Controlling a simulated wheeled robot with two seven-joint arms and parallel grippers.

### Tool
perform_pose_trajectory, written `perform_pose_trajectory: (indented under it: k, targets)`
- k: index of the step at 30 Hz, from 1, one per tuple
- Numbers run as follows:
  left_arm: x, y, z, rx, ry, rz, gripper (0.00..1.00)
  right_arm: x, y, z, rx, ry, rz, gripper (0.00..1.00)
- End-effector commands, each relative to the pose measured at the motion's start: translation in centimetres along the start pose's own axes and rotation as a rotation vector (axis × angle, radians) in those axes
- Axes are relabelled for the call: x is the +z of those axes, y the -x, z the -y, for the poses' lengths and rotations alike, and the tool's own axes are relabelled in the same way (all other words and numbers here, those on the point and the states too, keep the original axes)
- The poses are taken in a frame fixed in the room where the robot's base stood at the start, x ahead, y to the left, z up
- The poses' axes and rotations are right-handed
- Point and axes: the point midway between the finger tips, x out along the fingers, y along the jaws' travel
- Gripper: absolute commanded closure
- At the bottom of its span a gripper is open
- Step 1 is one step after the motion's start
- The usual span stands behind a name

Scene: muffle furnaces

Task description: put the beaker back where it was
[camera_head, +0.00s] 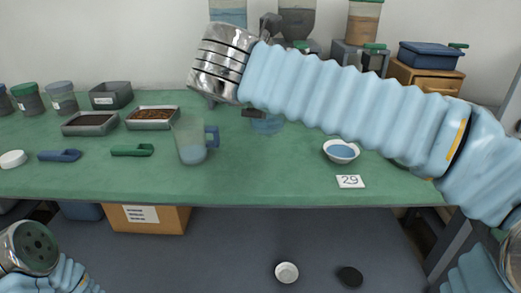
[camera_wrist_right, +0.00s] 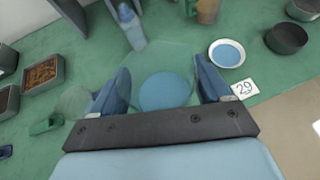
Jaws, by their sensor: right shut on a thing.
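A clear beaker with blue liquid (camera_wrist_right: 165,93) sits between the two blue fingers of my right gripper (camera_wrist_right: 163,84), which is shut on it. In the head view the beaker (camera_head: 267,123) shows just below my right arm, over the green table; its top is hidden by the arm. I cannot tell whether its base touches the table. The right gripper is mostly hidden in the head view. My left arm's end shows at the bottom left, but no left fingers are in view.
A clear jug with a blue handle (camera_head: 192,145) stands left of the beaker. A white bowl of blue liquid (camera_head: 341,151) and a card marked 29 (camera_head: 350,181) are to the right. Trays (camera_head: 90,124) and scoops (camera_head: 133,150) are at left. The table's front middle is clear.

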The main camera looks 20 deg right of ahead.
Motion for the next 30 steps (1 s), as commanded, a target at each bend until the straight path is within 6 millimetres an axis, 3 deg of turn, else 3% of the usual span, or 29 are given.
perform_pose_trajectory:
  k: [2,5,14,16,26,30]
  targets:
    - [0.0,-0.2,0.1,0.0,0.0,0.0,0.0,-0.4,1.3,-0.3,0.027,0.015,0.005,0.84]
    - [0.0,-0.2,0.1,0.0,0.0,0.0,0.0,-0.6,0.7,-0.8,0.037,0.025,0.004,0.84]
    - [0.0,-0.1,0.0,0.0,0.0,0.0,0.0,0.0,-7.8,-2.7,0.035,0.026,0.001,0.84]
    - [0.0,-0.4,0.2,0.0,0.0,0.0,0.0,-0.9,-9.5,-3.0,0.037,0.028,0.003,0.84]
    - [0.0,-0.6,0.3,-0.001,0.001,-0.001,0.0,-2.4,-13.2,-3.7,0.038,0.027,0.004,0.84]
    - [0.0,-1.0,0.4,-0.001,0.001,-0.001,0.0,-4.2,-15.3,-3.9,0.037,0.028,0.003,0.84]
